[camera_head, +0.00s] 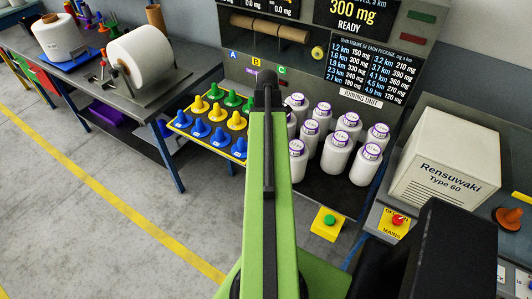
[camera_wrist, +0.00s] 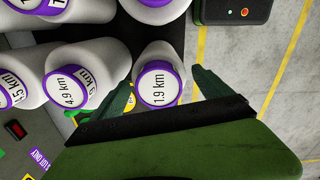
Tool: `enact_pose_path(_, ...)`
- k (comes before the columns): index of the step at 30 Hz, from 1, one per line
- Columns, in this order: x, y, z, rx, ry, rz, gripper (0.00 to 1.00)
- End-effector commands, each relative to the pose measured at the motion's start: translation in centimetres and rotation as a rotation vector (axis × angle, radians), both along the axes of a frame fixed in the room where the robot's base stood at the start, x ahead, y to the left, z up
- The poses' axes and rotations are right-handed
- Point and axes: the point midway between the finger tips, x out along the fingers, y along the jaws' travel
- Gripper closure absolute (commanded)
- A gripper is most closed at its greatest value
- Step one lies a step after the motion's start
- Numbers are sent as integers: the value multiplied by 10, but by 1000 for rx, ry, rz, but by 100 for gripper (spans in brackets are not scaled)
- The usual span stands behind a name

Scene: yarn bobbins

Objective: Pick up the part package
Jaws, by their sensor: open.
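Several white yarn packages with purple-ringed labels stand in rows on the dark shelf, such as one (camera_head: 336,152) in the head view. The frames do not mark which is the part package. In the wrist view a package labelled 1.9 km (camera_wrist: 158,85) lies between the fingertips of my open gripper (camera_wrist: 160,77), one finger on each side. I cannot tell whether either finger touches it. A package labelled 4.9 km (camera_wrist: 70,88) is just left of it. My green arm hides part of the shelf in the head view, and my gripper is not visible there.
More packages crowd the left and top of the wrist view, one (camera_wrist: 160,8) directly above. A peg board with yellow, blue and green pegs (camera_head: 183,122) is left of the arm. A white Rensuwaki box (camera_head: 455,160) stands right. Open floor (camera_head: 90,220) lies left.

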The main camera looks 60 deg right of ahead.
Motion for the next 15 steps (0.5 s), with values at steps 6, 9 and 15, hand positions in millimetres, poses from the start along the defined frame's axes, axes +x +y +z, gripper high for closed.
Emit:
enact_pose_path(6, -1, -2, -38, 0, 0, -1, 11)
enact_pose_path(9, -1, -2, -51, 0, 0, -1, 11)
enact_pose_path(15, -1, -2, -49, 0, 0, -1, 11)
